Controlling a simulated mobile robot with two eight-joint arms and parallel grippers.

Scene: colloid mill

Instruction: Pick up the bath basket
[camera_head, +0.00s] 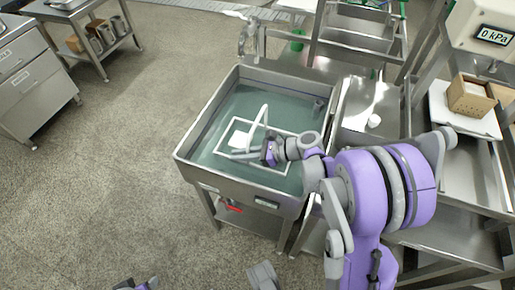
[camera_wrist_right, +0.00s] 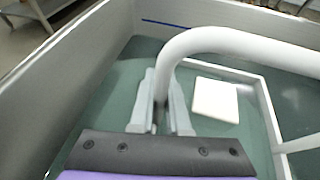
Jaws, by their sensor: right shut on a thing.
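The bath basket is a thin white rectangular frame with a tall white handle (camera_head: 257,122), sitting in a steel basin of greenish water. In the right wrist view the handle (camera_wrist_right: 235,42) arches across the top, and one leg comes down between my fingers. My right gripper (camera_head: 247,154) reaches in from the right. In the right wrist view its fingers (camera_wrist_right: 162,98) are shut on that leg. A white square piece (camera_wrist_right: 215,100) lies inside the frame. Whether the basket touches the basin floor cannot be told. My left gripper does not show clearly; only small parts of me appear at the bottom edge.
The basin's raised steel rim (camera_head: 205,108) surrounds the basket. Open floor lies to the left.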

